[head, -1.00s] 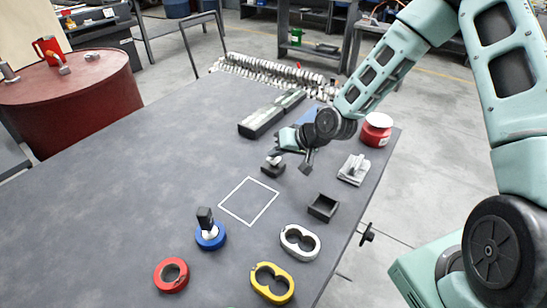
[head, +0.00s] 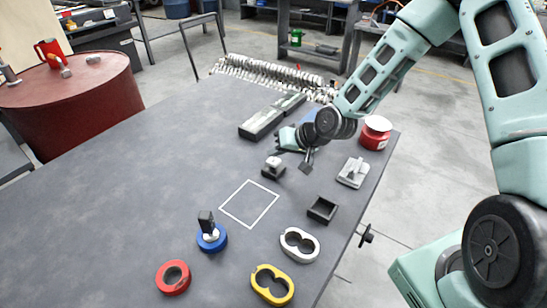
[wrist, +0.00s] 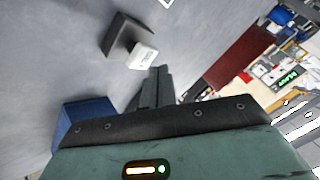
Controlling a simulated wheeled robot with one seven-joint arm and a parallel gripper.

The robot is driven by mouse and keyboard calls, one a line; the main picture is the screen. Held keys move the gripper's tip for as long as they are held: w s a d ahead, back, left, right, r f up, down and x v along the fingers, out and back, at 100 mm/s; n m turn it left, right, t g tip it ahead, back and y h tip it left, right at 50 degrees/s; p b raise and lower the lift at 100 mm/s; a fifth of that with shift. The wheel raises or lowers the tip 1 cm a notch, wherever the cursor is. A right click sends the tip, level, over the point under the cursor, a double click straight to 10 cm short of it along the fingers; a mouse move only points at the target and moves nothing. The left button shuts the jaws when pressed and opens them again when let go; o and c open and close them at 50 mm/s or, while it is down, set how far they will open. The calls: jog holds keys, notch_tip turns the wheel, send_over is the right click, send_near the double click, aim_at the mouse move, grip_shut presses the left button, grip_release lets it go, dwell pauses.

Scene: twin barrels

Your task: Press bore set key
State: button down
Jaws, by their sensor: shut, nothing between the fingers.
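A small dark block with a pale key on top (head: 273,163) stands on the grey table, and I take it for the bore set key. The pale key also shows in the wrist view (wrist: 143,56), on its dark base (wrist: 124,35), beyond my fingertips. My gripper (head: 307,168) is just to the right of the block in the head view, with a visible gap between them. In the wrist view its fingers (wrist: 158,82) are together and empty, pointing towards the key. I see no contact, and any marking on the key is too small to read.
A black tray (head: 322,209), a grey fixture (head: 353,172) and a red can (head: 375,135) are on the right. A long dark block (head: 262,124) lies behind. Blue (head: 211,239), red (head: 173,277), white (head: 300,244) and yellow (head: 272,285) parts stand in front, near a white square outline (head: 249,204).

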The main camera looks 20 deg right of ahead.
aim_at(277, 162)
dwell(0.3)
notch_tip(277, 162, up, 5)
jog(key=p, duration=0.4)
jog(key=shift+r, duration=0.1)
dwell(0.7)
